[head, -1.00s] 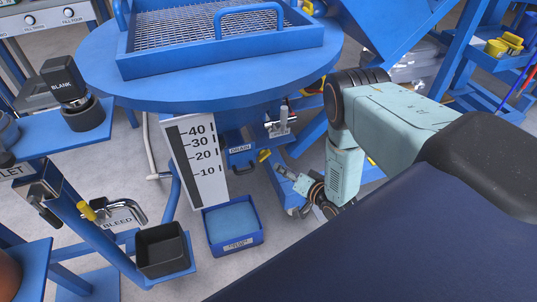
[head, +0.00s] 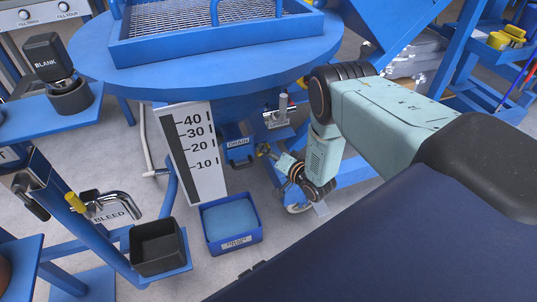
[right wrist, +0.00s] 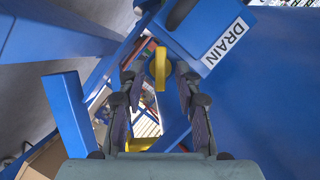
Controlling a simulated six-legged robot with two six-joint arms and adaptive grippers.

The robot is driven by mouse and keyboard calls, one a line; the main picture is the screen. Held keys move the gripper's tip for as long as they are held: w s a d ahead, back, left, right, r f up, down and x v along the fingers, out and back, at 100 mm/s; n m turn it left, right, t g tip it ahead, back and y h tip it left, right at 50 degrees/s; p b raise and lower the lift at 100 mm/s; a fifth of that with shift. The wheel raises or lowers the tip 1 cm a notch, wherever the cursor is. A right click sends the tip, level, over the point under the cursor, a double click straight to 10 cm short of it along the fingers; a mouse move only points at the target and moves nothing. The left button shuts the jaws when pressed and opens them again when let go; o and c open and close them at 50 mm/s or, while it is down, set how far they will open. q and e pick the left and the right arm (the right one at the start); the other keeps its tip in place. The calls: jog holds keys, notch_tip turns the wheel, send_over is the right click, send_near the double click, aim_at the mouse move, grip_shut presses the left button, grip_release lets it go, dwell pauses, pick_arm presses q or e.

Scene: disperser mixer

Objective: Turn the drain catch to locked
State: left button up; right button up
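The drain catch is a small yellow lever (right wrist: 160,70) beside the blue drain box with its DRAIN label (right wrist: 226,43). In the right wrist view it hangs between the two fingertips of my right gripper (right wrist: 157,78). The fingers are open, one on each side, with gaps showing between them and the lever. In the head view, the DRAIN label (head: 238,143) shows under the round blue table, and my right gripper (head: 270,156) reaches it from the right. The catch is small and mostly hidden there. My left gripper is not in view.
A scale board (head: 193,150) stands left of the drain. A blue tray (head: 204,243) sits on the floor below. The round blue table (head: 110,75) overhangs the drain. A blue beam (right wrist: 65,115) lies left of my fingers in the wrist view.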

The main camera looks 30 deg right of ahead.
grip_shut()
dwell(0.3)
jog(key=shift+r, duration=0.1)
jog(key=shift+w+a+r+n+g+h+p, duration=0.15)
jog(key=shift+n+g+h+p, duration=0.2)
jog(key=shift+n+h+p, duration=0.6)
jog(key=shift+s+a+f+n+g+h+p, duration=0.15)
jog(key=shift+n+g+h+p, duration=0.25)
jog(key=shift+n, duration=1)
jog(key=shift+w+a+r+n+g+h+p, duration=0.15)
jog(key=shift+n+g+h+p, duration=0.1)
jog(key=shift+n+h+p, duration=0.7)
jog(key=shift+n, duration=0.3)
